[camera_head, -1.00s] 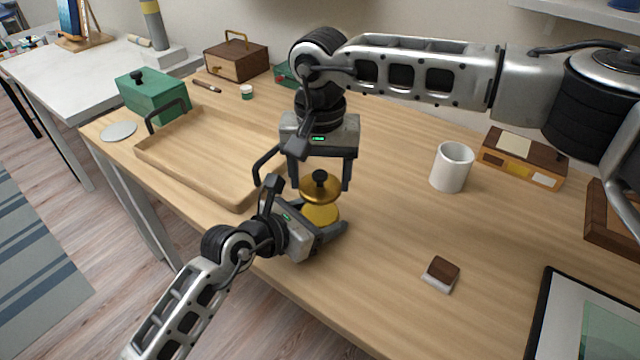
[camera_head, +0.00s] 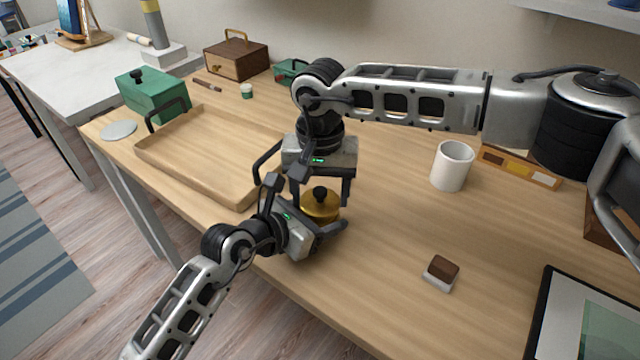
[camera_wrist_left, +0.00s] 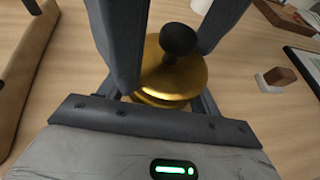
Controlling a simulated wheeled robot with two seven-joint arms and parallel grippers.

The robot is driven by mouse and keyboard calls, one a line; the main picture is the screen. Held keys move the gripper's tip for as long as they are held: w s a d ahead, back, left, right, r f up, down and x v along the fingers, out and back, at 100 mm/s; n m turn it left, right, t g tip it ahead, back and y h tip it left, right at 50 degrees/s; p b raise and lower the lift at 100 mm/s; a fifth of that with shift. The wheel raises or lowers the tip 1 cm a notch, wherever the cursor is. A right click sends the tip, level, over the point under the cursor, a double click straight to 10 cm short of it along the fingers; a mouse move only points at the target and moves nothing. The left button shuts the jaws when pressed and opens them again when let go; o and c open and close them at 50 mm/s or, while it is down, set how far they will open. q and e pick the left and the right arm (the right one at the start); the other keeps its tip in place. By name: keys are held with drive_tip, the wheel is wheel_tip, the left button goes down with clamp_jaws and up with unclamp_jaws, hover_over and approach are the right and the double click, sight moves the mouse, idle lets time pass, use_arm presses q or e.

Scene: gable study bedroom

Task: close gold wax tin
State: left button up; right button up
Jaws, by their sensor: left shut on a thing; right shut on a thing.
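The gold wax tin stands near the front edge of the desk, between my two grippers. Its gold lid (camera_head: 322,208) with a black knob (camera_head: 320,193) sits at the tin's top; the lid also shows in the left wrist view (camera_wrist_left: 183,80). A little of the gold tin body (camera_wrist_left: 158,101) shows under the lid there. My left gripper (camera_head: 322,226) is shut on the tin body from the front left. My right gripper (camera_head: 320,202) points down from above and is shut on the lid, one finger on each side. The lid's seating on the body is mostly hidden.
A wooden tray (camera_head: 168,150) with dark handles lies to the left. A small brown-and-white block (camera_head: 441,273) lies front right. The desk between is clear.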

drive_tip(key=shift+f, duration=0.8)
idle(0.4)
drive_tip(key=shift+d+f, duration=0.1)
drive_tip(key=shift+f, duration=0.2)
idle(0.4)
drive_tip(key=shift+r, duration=0.3)
drive_tip(key=shift+s+a+r, duration=0.2)
drive_tip(key=shift+r, duration=0.15)
idle(0.5)
drive_tip(key=shift+w+d+f, duration=0.2)
drive_tip(key=shift+f, duration=0.35)
idle(0.9)
drive_tip(key=shift+r, duration=0.15)
drive_tip(key=shift+a+r, duration=0.1)
drive_tip(key=shift+r, duration=0.1)
